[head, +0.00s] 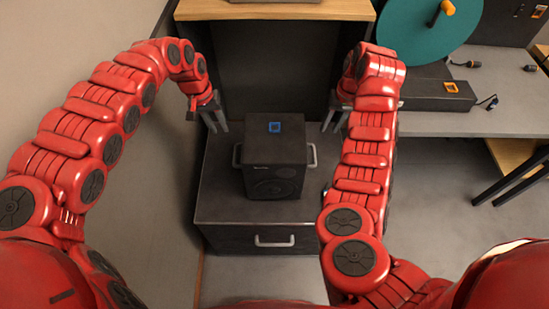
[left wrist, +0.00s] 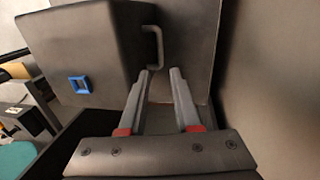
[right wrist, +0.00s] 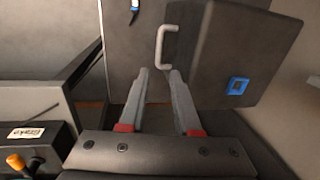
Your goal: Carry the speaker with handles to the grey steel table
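The speaker (head: 275,160) is a dark box with a blue square mark on top and a pale handle on each side. It stands upright on a black drawer cabinet (head: 222,195). My left gripper (head: 215,124) is open and empty, up and left of the speaker. In the left wrist view a handle (left wrist: 155,45) shows just beyond its fingertips. My right gripper (head: 334,120) is open and empty, up and right of the speaker. In the right wrist view the other handle (right wrist: 165,44) lies just beyond its fingertips. The grey table (head: 505,118) is at the right.
On the grey table are a dark case (head: 435,90), a teal disc (head: 425,25) and small cabled parts. A wood-topped shelf (head: 275,10) stands behind the cabinet. A wall (head: 60,90) is on the left. The grey table's front strip is mostly clear.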

